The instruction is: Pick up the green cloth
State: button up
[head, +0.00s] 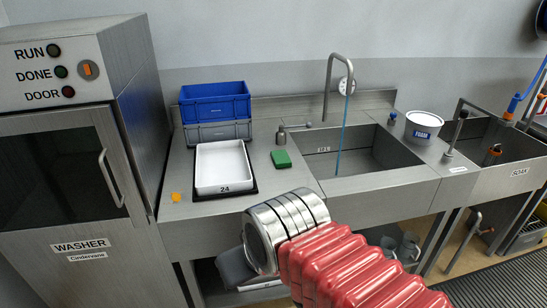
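The green cloth (281,159) looks like a small, thick folded pad. It lies flat on the steel counter, between the white tray and the sink, with nothing on it. My arm, with red bellows and a metal wrist, reaches in from the lower right. A dark grey part at its end, which looks like my gripper (236,267), is low in front of the counter and well apart from the cloth. Its fingers are hidden, so I cannot see whether it is open or shut.
A white tray (221,164) marked 24 sits left of the cloth, with blue and grey crates (216,103) behind. A small bottle (281,135) stands just behind the cloth. The sink (385,150) with its tall tap is right. A washer (60,150) stands left.

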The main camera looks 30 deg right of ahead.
aim_at(281, 159)
jog(key=i, duration=0.9)
jog(key=z, duration=0.05)
